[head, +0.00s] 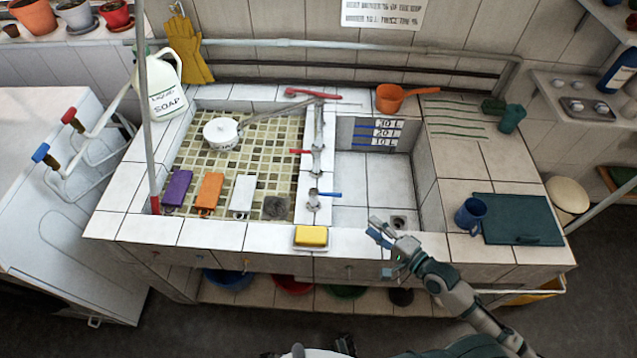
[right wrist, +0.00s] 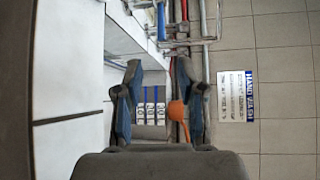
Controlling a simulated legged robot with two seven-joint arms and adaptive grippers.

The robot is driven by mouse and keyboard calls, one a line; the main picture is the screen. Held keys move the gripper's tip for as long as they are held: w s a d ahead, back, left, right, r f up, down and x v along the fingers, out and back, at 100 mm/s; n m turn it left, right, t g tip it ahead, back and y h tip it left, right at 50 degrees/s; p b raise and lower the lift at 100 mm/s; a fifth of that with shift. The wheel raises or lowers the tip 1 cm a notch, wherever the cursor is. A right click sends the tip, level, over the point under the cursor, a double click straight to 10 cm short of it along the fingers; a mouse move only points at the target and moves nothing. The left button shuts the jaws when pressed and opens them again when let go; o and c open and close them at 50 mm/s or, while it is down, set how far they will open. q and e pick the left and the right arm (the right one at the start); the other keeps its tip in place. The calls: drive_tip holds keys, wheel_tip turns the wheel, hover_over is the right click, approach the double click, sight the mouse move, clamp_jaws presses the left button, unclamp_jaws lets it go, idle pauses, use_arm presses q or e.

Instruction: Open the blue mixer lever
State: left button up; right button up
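The blue mixer lever (head: 328,194) sits on the nearer fitting of the divider between the two basins. It points to the right in the head view. My right gripper (head: 380,231) is over the front rim of the right basin, to the right of and nearer than the lever, and apart from it. In the right wrist view its two fingers (right wrist: 163,80) are spread with nothing between them. My left gripper does not show in the head view.
A red lever (head: 300,152) sits farther back on the divider. A yellow sponge (head: 311,236) lies on the front rim. A blue mug (head: 470,214) and dark green board (head: 522,220) are at right. The right basin (head: 350,183) looks empty.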

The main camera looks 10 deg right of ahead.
sight(334, 194)
drive_tip(key=shift+w+a, duration=0.15)
drive_tip(key=shift+w, duration=0.45)
drive_tip(key=shift+x, duration=1.15)
drive_tip(key=x, duration=1.3)
drive_tip(key=shift+a+f, duration=0.2)
drive_tip(key=shift+a, duration=0.1)
drive_tip(key=shift+w+d, duration=0.15)
drive_tip(key=shift+d, duration=0.3)
drive_tip(key=shift+a, duration=0.2)
clamp_jaws()
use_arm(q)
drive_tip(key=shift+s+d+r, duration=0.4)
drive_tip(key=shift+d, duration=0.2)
use_arm(e)
drive_tip(key=shift+a, duration=0.15)
